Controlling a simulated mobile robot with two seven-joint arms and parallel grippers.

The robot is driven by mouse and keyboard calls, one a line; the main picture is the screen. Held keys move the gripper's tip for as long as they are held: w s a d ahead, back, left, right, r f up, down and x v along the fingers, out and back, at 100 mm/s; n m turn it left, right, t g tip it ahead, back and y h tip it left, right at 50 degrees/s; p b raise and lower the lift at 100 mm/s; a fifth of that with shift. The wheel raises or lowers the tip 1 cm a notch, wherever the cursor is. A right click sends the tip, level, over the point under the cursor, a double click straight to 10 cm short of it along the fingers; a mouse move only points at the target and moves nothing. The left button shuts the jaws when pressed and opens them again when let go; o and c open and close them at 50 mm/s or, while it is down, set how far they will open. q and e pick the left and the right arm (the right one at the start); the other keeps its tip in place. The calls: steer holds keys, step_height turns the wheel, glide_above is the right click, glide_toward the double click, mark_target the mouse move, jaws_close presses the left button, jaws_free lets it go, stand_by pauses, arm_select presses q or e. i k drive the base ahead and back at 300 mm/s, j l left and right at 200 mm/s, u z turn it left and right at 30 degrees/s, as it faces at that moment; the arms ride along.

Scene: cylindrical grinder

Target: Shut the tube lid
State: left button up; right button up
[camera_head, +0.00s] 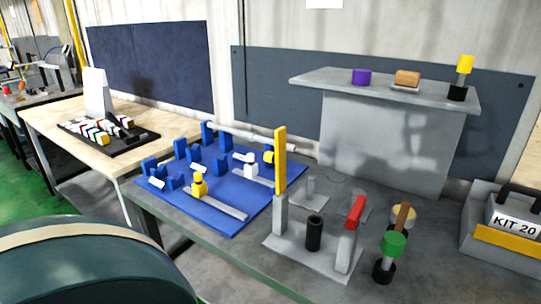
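I cannot tell for certain which part is the tube lid. A black upright tube (314,233) stands on a grey plate (290,248) on the dark grey table. To its left on the same plate a grey post carries a tall yellow bar (280,160), which points straight up. To its right a grey post carries a red bar (355,212), tilted. A green-capped black cylinder (392,245) stands right of the plate. Neither of my grippers is in view.
A blue board (245,207) with blue blocks, a yellow piece and a grey shaft lies left of the plate. A grey shelf (385,85) behind holds a purple cylinder (361,77). A KIT 20 box (500,240) stands right. A wooden table (60,125) is at left.

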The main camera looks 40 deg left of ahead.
mark_target(278, 157)
steer(key=j, duration=0.55)
steer(key=k+j, duration=0.1)
steer(key=j, duration=0.4)
steer(key=k+j+z, duration=0.1)
steer(key=j, duration=1)
steer(key=k+j+z, duration=0.1)
steer(key=j, duration=0.4)
steer(key=k, duration=0.05)
